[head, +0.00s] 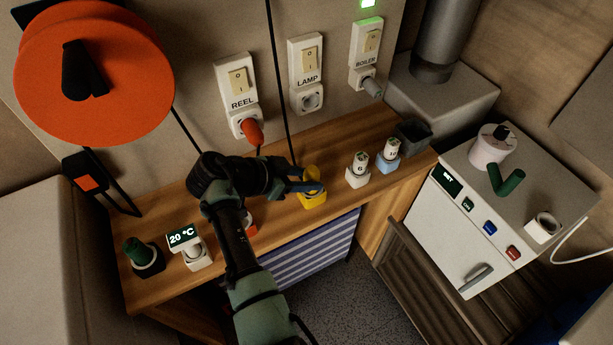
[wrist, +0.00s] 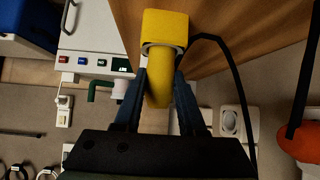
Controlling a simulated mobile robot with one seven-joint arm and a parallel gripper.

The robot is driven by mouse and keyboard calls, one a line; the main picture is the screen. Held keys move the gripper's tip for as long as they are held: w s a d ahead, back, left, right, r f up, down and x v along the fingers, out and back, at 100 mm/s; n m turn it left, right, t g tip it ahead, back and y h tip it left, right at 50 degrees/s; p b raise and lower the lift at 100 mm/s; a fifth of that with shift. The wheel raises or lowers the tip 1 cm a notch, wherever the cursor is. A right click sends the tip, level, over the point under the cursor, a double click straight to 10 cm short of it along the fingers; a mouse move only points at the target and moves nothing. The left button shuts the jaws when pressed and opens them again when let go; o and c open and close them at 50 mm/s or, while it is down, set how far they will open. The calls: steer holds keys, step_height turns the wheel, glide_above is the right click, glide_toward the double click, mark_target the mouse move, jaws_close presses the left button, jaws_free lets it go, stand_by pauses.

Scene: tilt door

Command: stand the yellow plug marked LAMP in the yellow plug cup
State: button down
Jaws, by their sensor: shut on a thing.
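The yellow plug (head: 312,173) is upright between the fingers of my gripper (head: 306,187), which is shut on it. The wrist view also shows the yellow plug (wrist: 159,90) between both fingertips (wrist: 159,85). The yellow plug cup (head: 313,201) stands on the wooden counter directly below the plug. In the wrist view the plug's far end meets the mouth of the yellow cup (wrist: 165,27). I cannot tell how deep it sits. No LAMP marking is readable on the plug. The LAMP wall socket (head: 311,98) is empty.
A white cup (head: 357,179) and a light-blue cup (head: 386,164), each with a marked plug, stand to the right. A dark bin (head: 412,136) is behind them. A red plug (head: 252,132) is in the REEL socket. Black cords hang near my gripper.

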steer(key=shift+f+b, duration=0.6)
steer(key=shift+f, duration=0.1)
steer(key=shift+c, duration=2)
jaws_free()
steer(key=shift+r, duration=0.1)
steer(key=v, duration=1.3)
steer(key=w+r+n+t+y+p, duration=0.2)
steer(key=r+t+y, duration=0.15)
steer(key=r, duration=0.65)
steer(key=w+d+r+n+t+y+p, duration=0.1)
steer(key=w+r+n+t+y, duration=0.2)
steer(key=r, duration=0.8)
steer(key=w+r+n+t+y+p, duration=0.15)
steer(key=r+t, duration=0.25)
steer(key=r, duration=0.6)
steer(key=s+d+r+n+t+p, duration=0.1)
steer(key=s+d+r+t, duration=0.1)
steer(key=s+r, duration=0.4)
steer(key=s+d+r+n+t+p, duration=0.1)
steer(key=s+r+t, duration=0.4)
steer(key=r, duration=0.7)
steer(key=s+d+r+n+t+p, duration=0.1)
steer(key=s+d+r+n+t, duration=0.1)
steer(key=s+d+r+t, duration=0.2)
steer(key=s+d+r, duration=0.1)
steer(key=s+r, duration=0.2)
steer(key=r, duration=0.2)
steer(key=shift+d+n+y, duration=0.2)
steer(key=shift+n+y, duration=0.1)
steer(key=shift+n, duration=0.05)
